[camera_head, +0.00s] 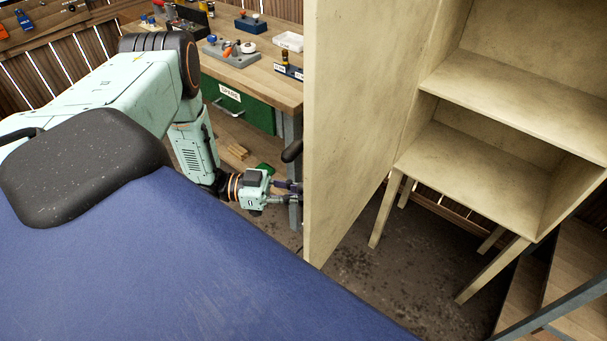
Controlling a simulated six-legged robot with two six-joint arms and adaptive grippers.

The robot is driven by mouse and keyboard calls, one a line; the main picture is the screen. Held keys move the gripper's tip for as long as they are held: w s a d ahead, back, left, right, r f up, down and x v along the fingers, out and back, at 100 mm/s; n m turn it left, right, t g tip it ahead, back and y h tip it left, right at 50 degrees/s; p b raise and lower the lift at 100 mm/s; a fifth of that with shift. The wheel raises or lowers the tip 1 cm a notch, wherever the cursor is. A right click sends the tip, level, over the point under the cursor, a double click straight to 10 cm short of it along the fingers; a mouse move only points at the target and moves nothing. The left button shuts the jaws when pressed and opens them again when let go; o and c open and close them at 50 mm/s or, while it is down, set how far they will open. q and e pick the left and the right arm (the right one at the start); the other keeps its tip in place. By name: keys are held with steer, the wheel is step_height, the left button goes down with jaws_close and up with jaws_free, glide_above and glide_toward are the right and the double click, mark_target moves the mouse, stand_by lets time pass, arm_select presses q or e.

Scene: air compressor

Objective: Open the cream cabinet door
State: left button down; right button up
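The cream cabinet (480,168) stands at the right on legs, with empty shelves showing. Its cream door (360,110) is swung open toward me, its near edge upright in the middle of the picture. My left gripper (292,188) is at the left side of the door, low down, near a dark handle-like piece (291,151) beside the door's edge. The fingertips are partly hidden by the door and I cannot tell whether they touch it or are shut. My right gripper is out of view.
A wooden workbench (262,78) with tools and a green drawer (237,105) stands behind my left arm. Wooden steps (575,285) with a metal rail are at the lower right. Dark floor (400,270) is clear below the cabinet and door.

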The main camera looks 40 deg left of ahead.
arm_select(q)
steer(key=c, duration=1.8)
jaws_free()
steer(key=shift+s+d+f, duration=0.1)
steer(key=shift+s+f, duration=0.05)
steer(key=shift+s, duration=0.15)
steer(key=shift+o, duration=1.4)
steer(key=shift+d, duration=0.2)
steer(key=shift+o, duration=1)
steer(key=shift+s+a+r, duration=0.1)
steer(key=shift+a+r, duration=0.05)
steer(key=shift+r, duration=0.05)
steer(key=shift+w+a+f, duration=0.1)
steer(key=shift+w+a, duration=0.05)
steer(key=shift+w, duration=0.1)
steer(key=shift+s+a, duration=0.1)
steer(key=shift+a, duration=0.1)
steer(key=v, duration=1.1)
steer(key=shift+s+a, duration=0.25)
steer(key=shift+s, duration=0.05)
steer(key=shift+w+a, duration=0.1)
